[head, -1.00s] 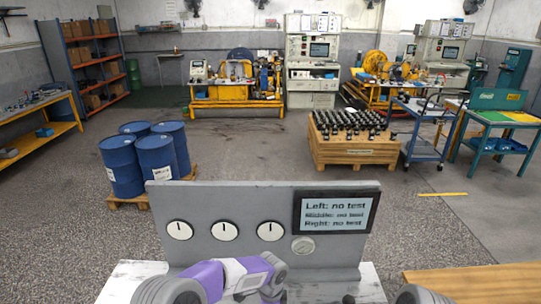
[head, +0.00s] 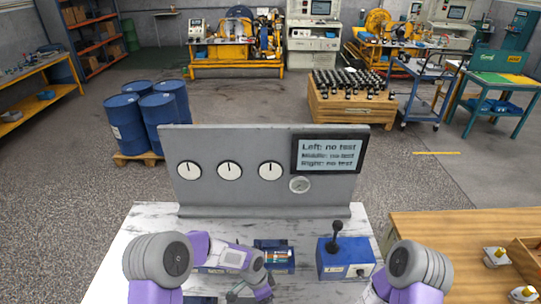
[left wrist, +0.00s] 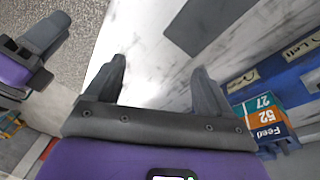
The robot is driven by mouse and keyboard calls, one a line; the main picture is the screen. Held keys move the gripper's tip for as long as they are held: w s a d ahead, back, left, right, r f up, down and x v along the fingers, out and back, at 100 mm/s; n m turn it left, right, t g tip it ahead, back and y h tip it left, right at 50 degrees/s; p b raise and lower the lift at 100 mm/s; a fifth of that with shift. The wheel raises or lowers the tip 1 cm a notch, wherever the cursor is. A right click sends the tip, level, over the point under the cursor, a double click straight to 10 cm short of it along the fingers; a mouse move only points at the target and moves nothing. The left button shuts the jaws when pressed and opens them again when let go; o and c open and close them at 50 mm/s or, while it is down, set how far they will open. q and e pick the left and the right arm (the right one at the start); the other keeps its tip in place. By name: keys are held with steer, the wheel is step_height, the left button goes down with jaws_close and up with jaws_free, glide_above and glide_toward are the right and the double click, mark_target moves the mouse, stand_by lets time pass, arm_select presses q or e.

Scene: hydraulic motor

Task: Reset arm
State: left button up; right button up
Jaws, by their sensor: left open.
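My left arm (head: 222,258) comes in from the left over the white marbled table (head: 145,222) in the head view. In the left wrist view my left gripper (left wrist: 160,85) is open, with nothing between its fingers. The bare table top shows beyond the fingertips. My right arm (head: 418,268) shows at the lower right of the head view, in front of the wooden table.
A grey panel (head: 225,193) with three dials and a "no test" screen stands behind. A blue device (head: 275,257) and a blue lever box (head: 345,262) sit right of my left arm. A wooden table (head: 440,232) is at right.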

arm_select(q)
steer(key=s+a+f+n, duration=0.1)
steer(key=s+f+n, duration=0.1)
steer(key=s, duration=0.1)
steer(key=s+a+f+n+h, duration=0.1)
steer(key=s+n, duration=0.2)
steer(key=s+a+f+n+h, duration=0.1)
steer(key=s+f+n, duration=0.1)
steer(key=s, duration=0.1)
steer(key=shift+s+a+f, duration=0.1)
steer(key=shift+s+f, duration=0.1)
steer(key=shift+f, duration=0.15)
steer(key=s+a+f+n+t, duration=0.1)
steer(key=s+a+f+n, duration=0.3)
steer(key=s+n, duration=0.5)
step_height(320, 180, down, 8)
steer(key=b, duration=0.9)
steer(key=shift+w+a+r+t, duration=0.25)
steer(key=shift+w+a+t, duration=0.05)
steer(key=shift+a, duration=0.1)
arm_select(e)
step_height(320, 180, down, 9)
steer(key=shift+s, duration=0.45)
steer(key=shift+r, duration=0.1)
arm_select(q)
steer(key=shift+c, duration=0.5)
arm_select(e)
steer(key=shift+c, duration=0.3)
